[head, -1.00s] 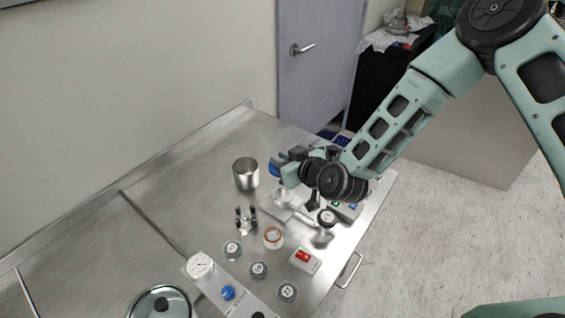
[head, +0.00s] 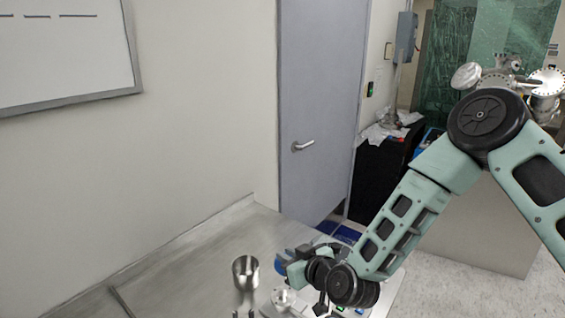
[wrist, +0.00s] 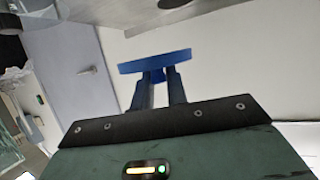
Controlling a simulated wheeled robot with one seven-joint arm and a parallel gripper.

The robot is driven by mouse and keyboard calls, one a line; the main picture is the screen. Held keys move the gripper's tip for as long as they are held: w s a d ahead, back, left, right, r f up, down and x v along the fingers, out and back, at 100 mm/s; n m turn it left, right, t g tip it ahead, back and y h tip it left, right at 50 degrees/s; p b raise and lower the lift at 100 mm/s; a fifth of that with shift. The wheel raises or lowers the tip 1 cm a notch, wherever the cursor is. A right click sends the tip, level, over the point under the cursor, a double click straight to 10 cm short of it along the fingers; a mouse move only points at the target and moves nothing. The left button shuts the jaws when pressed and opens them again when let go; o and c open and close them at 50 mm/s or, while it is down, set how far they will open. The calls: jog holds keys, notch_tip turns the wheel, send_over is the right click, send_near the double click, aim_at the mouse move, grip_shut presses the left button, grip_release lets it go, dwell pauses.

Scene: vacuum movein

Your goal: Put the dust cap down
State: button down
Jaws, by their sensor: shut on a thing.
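The blue dust cap (wrist: 155,61) is a flat disc held across the two fingertips of my gripper (wrist: 159,78) in the wrist view. My gripper is shut on it. In the head view, my gripper (head: 284,264) is low in the picture over the far end of the steel bench, and a bit of the blue cap (head: 278,265) shows at its left side. I cannot tell the exact height of the cap above the bench.
A metal cup (head: 245,271) stands on the steel bench (head: 185,262) just left of my gripper. A clear-looking fitting (head: 284,298) is just below the gripper in the picture. The bench is bare toward the left. A closed door (head: 318,110) is behind.

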jog(key=d+f+m+h+b, duration=0.1)
jog(key=d+f+h+b, duration=0.1)
jog(key=d, duration=0.5)
jog(key=d+f+m+t+h+b, duration=0.1)
jog(key=d+f+m+h+b, duration=0.1)
jog(key=d+f, duration=0.3)
jog(key=w+d+f+m+t+h+b, duration=0.1)
jog(key=d+f, duration=0.3)
jog(key=d, duration=0.7)
jog(key=shift+w+d+m+h+b, duration=0.15)
jog(key=shift+m+h+b, duration=0.25)
jog(key=shift+m+b, duration=0.3)
jog(key=s+d+m+h+b, duration=0.1)
jog(key=s+d+h, duration=0.1)
jog(key=s+d, duration=0.4)
jog(key=shift+s+d+m+t, duration=0.4)
jog(key=shift+d, duration=0.4)
jog(key=shift+f, duration=0.1)
